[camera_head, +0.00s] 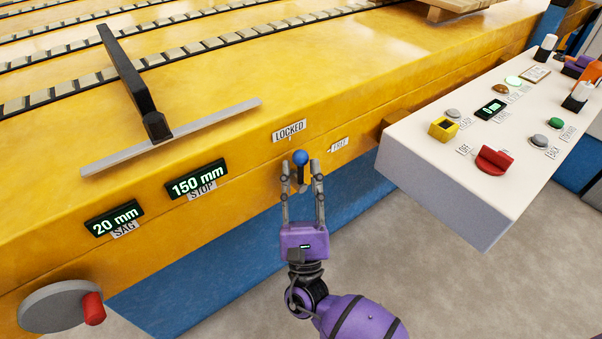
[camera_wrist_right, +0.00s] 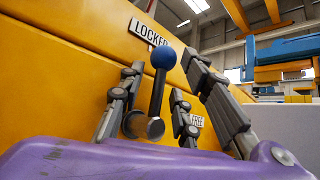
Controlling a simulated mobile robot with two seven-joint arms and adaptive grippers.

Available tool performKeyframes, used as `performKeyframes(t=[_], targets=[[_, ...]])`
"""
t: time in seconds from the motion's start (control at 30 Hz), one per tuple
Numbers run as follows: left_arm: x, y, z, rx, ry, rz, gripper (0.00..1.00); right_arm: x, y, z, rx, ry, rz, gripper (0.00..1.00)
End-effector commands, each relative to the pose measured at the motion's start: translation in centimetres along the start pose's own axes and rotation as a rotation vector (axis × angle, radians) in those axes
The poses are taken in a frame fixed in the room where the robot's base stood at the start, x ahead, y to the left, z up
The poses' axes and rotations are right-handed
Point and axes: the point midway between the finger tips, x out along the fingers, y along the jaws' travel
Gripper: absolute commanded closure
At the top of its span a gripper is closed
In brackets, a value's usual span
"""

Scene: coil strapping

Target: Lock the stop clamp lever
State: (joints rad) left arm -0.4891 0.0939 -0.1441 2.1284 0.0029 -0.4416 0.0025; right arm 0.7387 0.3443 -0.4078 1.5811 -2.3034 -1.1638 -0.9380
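The stop clamp lever is a dark rod with a blue ball knob (camera_head: 300,157) on the yellow side of the machine. It stands nearly upright, its knob just below the LOCKED label (camera_head: 289,131). In the right wrist view the knob (camera_wrist_right: 164,57) is above the dark rod (camera_wrist_right: 157,93) and its round pivot (camera_wrist_right: 142,126). My right gripper (camera_head: 302,167) is open, its fingers on either side of the lever with visible gaps. The fingers also flank the rod in the right wrist view (camera_wrist_right: 165,90). Contact cannot be told. My left gripper is not in view.
A FREE label (camera_head: 339,145) is right of the lever. A white control box (camera_head: 455,170) with a red switch (camera_head: 494,160) juts out at the right. STOP and SAG displays (camera_head: 197,183) and a crank wheel (camera_head: 57,306) are at the left. Grey floor is open below.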

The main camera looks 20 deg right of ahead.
Motion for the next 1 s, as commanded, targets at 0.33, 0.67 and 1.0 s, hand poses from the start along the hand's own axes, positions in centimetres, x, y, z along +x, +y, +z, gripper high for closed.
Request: performKeyframes(t=[0.33, 0.67, 1.0], targets=[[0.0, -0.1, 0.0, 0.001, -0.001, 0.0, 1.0, -4.5, 0.1, -0.2, -0.002, 0.007, 0.002, 0.69], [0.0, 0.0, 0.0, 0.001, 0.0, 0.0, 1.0, -10.6, 0.1, -0.1, 0.0, 0.002, 0.001, 0.69], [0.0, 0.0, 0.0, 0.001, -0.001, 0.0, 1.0, -12.0, 0.1, 0.0, 0.001, -0.001, 0.0, 0.69]])
